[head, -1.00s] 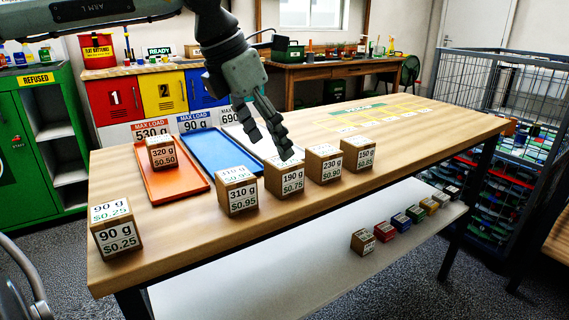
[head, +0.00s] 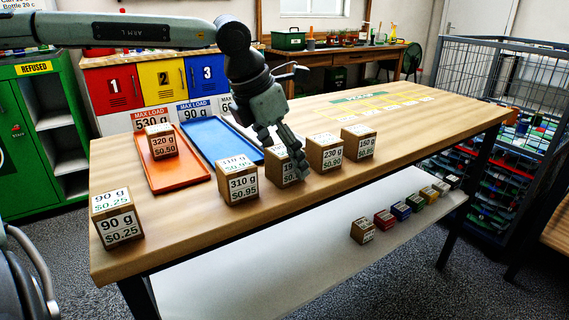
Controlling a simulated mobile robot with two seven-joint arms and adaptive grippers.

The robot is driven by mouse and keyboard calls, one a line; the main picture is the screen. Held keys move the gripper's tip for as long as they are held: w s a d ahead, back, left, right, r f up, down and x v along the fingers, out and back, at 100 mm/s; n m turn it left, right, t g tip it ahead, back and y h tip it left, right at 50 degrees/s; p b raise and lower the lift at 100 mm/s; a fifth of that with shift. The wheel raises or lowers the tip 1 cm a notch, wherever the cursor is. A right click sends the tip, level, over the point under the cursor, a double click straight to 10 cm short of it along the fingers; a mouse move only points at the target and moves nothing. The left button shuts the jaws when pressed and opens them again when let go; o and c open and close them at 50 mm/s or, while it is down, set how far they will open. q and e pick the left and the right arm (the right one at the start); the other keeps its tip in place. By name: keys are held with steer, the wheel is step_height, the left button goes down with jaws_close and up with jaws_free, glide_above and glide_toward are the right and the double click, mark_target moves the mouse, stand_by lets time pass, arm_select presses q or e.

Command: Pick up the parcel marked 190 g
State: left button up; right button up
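The parcel marked 190 g (head: 275,171) is a brown box with white labels, standing in the row on the table. My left gripper (head: 285,155) is down at this parcel from above. Its dark fingers cover the top and much of the labelled front, so the price and most of the weight mark are hidden. One finger lies across the right part of the front. I cannot tell whether the fingers press on the box or are apart from it. The parcel seems to rest on the wooden table (head: 200,235). My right gripper is not in view.
The 310 g parcel (head: 238,184) stands close on the left, the 230 g parcel (head: 325,154) close on the right, then the 150 g parcel (head: 358,144). The 90 g parcel (head: 118,222) is front left. A 320 g parcel (head: 160,143) sits on the orange tray (head: 180,180). A blue tray (head: 220,140) lies behind.

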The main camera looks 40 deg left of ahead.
arm_select(q)
steer(key=c, duration=1.3)
